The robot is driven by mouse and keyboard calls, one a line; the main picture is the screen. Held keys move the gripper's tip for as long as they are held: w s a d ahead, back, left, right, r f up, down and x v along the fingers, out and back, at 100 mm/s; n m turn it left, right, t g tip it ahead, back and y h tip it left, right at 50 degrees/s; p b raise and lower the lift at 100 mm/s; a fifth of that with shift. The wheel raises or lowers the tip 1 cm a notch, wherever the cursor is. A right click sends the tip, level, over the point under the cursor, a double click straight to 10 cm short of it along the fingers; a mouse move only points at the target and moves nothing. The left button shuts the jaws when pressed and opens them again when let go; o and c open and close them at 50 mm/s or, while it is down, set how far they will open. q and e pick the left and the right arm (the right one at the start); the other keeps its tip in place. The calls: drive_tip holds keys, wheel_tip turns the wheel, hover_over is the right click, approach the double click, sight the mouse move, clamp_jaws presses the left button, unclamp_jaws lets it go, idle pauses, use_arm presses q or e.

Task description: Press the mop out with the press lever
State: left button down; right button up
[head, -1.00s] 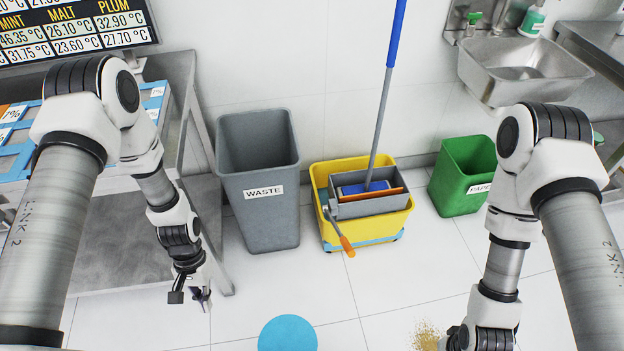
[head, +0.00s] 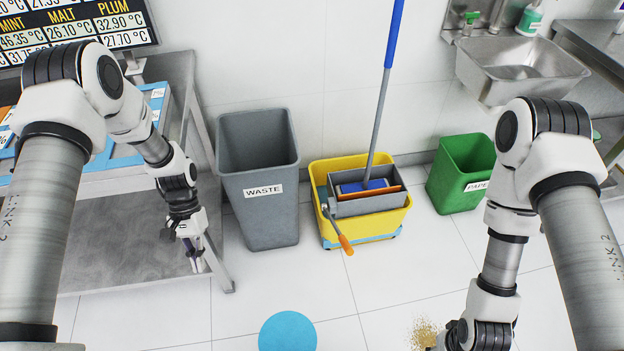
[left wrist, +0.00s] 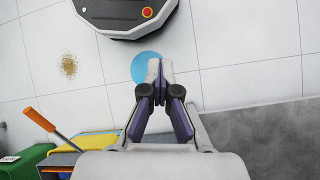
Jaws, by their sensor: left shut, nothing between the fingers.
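The mop (head: 382,95) stands leaning, with a blue upper handle and grey lower pole. Its blue head (head: 362,187) sits in the grey press (head: 370,207) on the yellow bucket (head: 321,175). The press lever (head: 345,243) has an orange grip and hangs down at the bucket's front left. The lever also shows in the left wrist view (left wrist: 38,119), at left. My left gripper (head: 198,266) is shut and empty, left of the waste bin and well apart from the lever. Its closed fingers show in the left wrist view (left wrist: 160,70). My right gripper's fingers are out of frame.
The grey waste bin (head: 258,215) stands between my left gripper and the bucket. A green paper bin (head: 461,180) is right of the bucket. A steel table (head: 150,245) is at left. A blue disc (head: 288,331) and brown crumbs (head: 423,333) lie on the otherwise clear floor in front.

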use_arm(q)
drive_tip(key=shift+g, duration=0.5)
drive_tip(key=shift+v, duration=2.35)
drive_tip(key=c, duration=1)
unclamp_jaws()
drive_tip(key=shift+o, duration=0.2)
drive_tip(key=s+a+p, duration=0.1)
drive_tip(key=a, duration=0.5)
drive_tip(key=shift+s+p, duration=0.3)
drive_tip(key=shift+p, duration=0.05)
drive_tip(key=shift+d+f, duration=0.1)
